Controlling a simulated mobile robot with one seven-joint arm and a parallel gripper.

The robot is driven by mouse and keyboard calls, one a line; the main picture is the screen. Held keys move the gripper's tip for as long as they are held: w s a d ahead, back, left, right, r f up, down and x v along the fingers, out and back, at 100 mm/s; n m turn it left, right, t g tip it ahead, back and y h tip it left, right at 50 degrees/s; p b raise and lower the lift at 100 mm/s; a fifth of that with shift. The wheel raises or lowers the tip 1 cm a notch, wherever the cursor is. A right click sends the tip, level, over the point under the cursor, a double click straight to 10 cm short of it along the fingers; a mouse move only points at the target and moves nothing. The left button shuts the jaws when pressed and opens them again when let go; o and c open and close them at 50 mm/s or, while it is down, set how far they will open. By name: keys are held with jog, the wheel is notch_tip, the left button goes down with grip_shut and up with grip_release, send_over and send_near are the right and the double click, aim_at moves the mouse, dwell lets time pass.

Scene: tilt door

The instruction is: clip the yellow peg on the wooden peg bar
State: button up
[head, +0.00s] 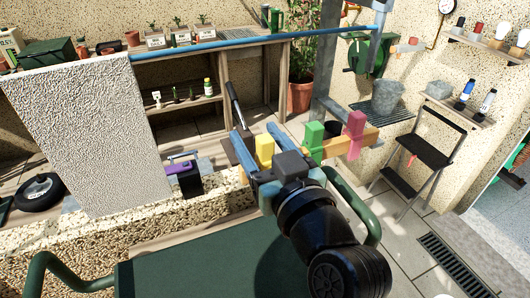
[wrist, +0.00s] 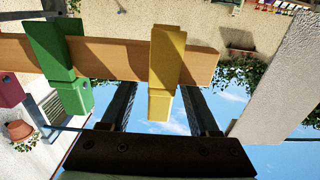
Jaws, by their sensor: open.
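The yellow peg (head: 264,150) sits across the wooden peg bar (head: 373,137), near the bar's left end in the head view. In the wrist view the yellow peg (wrist: 167,60) overlaps the face of the bar (wrist: 114,55), its lower end showing below the bar's edge. My gripper (head: 258,134) is open, one finger on each side of the yellow peg; gaps show beside the peg between the fingers (wrist: 157,95). A green peg (head: 314,138) and a pink peg (head: 355,125) sit farther right along the bar in the head view.
A grey post (head: 325,85) stands behind the bar. A white rough panel (head: 85,130) stands at the left, with a purple-topped black item (head: 183,172) beside it. A dark green surface (head: 200,268) lies in front. A stepladder (head: 420,150) stands at the right.

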jog(key=b+v, duration=0.2)
jog(key=v, duration=1.1)
jog(key=w+a+r+m+t+h+p, duration=0.1)
jog(key=w+r+t+h, duration=0.15)
jog(key=r, duration=0.45)
jog(key=w+r+m+t+h, duration=0.1)
jog(key=w+r+t, duration=0.15)
jog(key=r, duration=0.45)
jog(key=s+a+r+m+t+h, duration=0.1)
jog(key=s+r+t, duration=0.1)
jog(key=r, duration=0.5)
jog(key=s+a+r+m+t+h, duration=0.1)
jog(key=s+a+r+t+h, duration=0.1)
jog(key=r, duration=0.6)
jog(key=shift+s+m+t, duration=0.3)
jog(key=shift+s+t, duration=0.4)
jog(key=shift+t, duration=0.2)
